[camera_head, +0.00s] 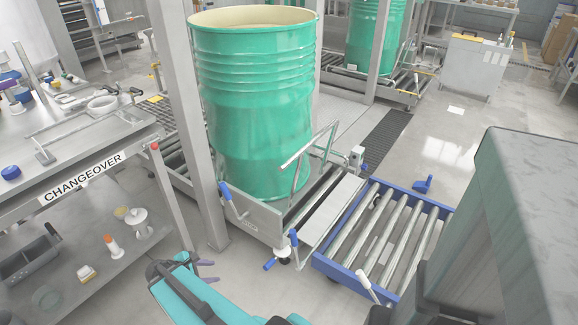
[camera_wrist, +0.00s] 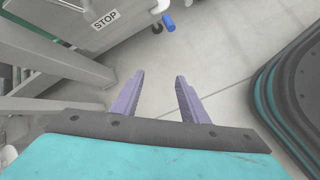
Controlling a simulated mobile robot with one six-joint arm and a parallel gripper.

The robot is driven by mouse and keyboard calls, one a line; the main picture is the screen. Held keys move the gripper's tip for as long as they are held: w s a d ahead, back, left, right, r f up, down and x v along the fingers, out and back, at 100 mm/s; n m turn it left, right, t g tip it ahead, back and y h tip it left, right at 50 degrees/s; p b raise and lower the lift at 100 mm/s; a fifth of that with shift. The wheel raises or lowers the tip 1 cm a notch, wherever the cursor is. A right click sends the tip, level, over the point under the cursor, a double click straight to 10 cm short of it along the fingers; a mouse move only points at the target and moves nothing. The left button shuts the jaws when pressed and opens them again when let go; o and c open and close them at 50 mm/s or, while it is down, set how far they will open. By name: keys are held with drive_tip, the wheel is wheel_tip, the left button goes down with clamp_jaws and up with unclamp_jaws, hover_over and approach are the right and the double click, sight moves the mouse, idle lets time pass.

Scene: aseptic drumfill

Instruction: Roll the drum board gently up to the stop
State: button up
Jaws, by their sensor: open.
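A tall green open-topped drum (camera_head: 255,110) stands upright at the centre of the head view, on a steel roller section. A grey side plate (camera_head: 250,222) at its front carries a small label; in the wrist view this plate (camera_wrist: 120,30) shows a "STOP" label (camera_wrist: 104,20). A blue-handled lever (camera_head: 232,200) rises beside the plate, and a second blue handle (camera_head: 269,264) hangs lower; one blue handle also shows in the wrist view (camera_wrist: 168,22). My gripper (camera_wrist: 160,80) is open and empty, pointing at the floor, apart from the plate and drum. The drum's base is partly hidden.
A blue-framed roller cart (camera_head: 385,235) stands right of the drum section. A "CHANGEOVER" bench (camera_head: 85,178) with loose items is at left. A steel post (camera_head: 185,110) stands close left of the drum. A second green drum (camera_head: 372,40) is behind.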

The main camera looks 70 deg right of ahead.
drive_tip(key=d+r+n+h+b, duration=0.2)
drive_tip(key=d+r+b, duration=0.15)
drive_tip(key=d, duration=0.45)
drive_tip(key=d+r+n+h+b, duration=0.2)
drive_tip(key=d+r+b, duration=0.15)
drive_tip(key=d, duration=0.55)
drive_tip(key=n+g+h+b, duration=0.2)
drive_tip(key=n+h+b, duration=0.4)
drive_tip(key=b, duration=0.4)
approach(286, 165)
drive_tip(key=shift+w+a+f, duration=0.15)
drive_tip(key=shift+w+f, duration=0.5)
drive_tip(key=shift+d, duration=0.25)
drive_tip(key=shift+b+x, duration=1.7)
drive_tip(key=shift+x, duration=4.1)
